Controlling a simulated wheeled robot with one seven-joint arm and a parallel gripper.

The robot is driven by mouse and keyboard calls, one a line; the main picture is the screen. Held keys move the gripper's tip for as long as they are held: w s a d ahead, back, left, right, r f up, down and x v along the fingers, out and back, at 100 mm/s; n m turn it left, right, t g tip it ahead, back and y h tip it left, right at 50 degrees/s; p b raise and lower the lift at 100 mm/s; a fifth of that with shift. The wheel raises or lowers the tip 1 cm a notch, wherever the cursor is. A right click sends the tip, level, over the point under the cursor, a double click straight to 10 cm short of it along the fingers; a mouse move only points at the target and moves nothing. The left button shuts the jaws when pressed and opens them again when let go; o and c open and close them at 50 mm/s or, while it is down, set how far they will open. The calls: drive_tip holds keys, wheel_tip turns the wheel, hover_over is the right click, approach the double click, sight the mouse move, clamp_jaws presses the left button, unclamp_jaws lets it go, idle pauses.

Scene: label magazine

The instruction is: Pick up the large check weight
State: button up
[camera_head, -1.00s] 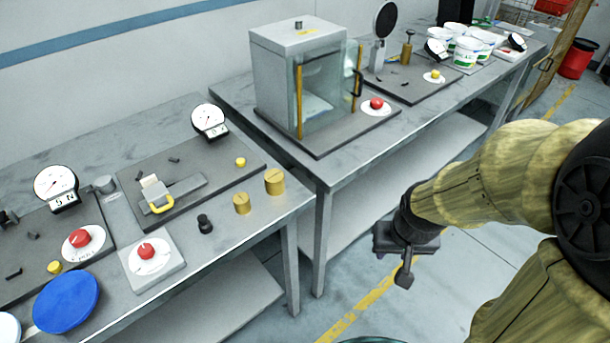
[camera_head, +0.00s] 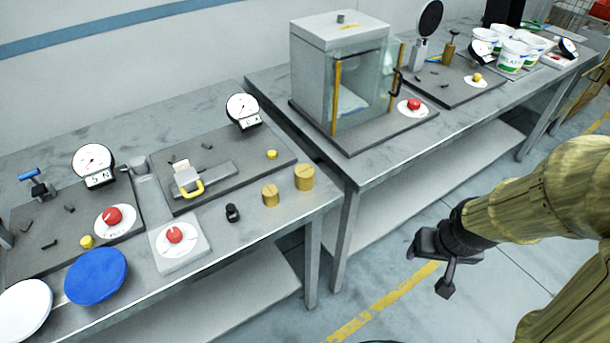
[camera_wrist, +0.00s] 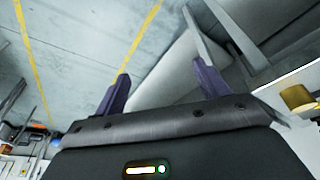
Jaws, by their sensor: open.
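The large check weight (camera_head: 304,177) is a brass-yellow cylinder standing upright near the front right corner of the left table. A smaller brass weight (camera_head: 270,195) stands just left of it, and a small black one (camera_head: 232,212) is further left. In the wrist view a brass cylinder (camera_wrist: 298,97) shows at the right edge; I cannot tell which weight it is. My gripper (camera_head: 430,265) hangs over the floor in front of the tables, to the right of and apart from the weights. In the wrist view its two purple fingers (camera_wrist: 160,88) are spread with nothing between them.
Behind the weights is a dark fixture plate (camera_head: 230,178) with a dial gauge. A white box with a red knob (camera_head: 178,245) and a blue disc (camera_head: 96,275) lie to the left. A glass-fronted cabinet (camera_head: 340,75) stands on the right table (camera_head: 390,150).

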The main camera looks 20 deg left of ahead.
drive_tip(key=w+a+f+n+t+y+p, duration=0.2)
drive_tip(key=w+a+f+n+y+p, duration=0.15)
drive_tip(key=a, duration=0.25)
drive_tip(key=w+a+f+n+t+y+p, duration=0.2)
drive_tip(key=w+a+n, duration=0.25)
drive_tip(key=a, duration=0.25)
drive_tip(key=s+a+r+m+t+y+p, duration=0.1)
drive_tip(key=s+a+r+t+y+p, duration=0.3)
drive_tip(key=a, duration=0.4)
drive_tip(key=shift+a+r+m+t+y+p, duration=0.3)
drive_tip(key=shift+t+y+p, duration=0.35)
drive_tip(key=shift+t+p, duration=0.5)
drive_tip(key=shift+w, duration=0.1)
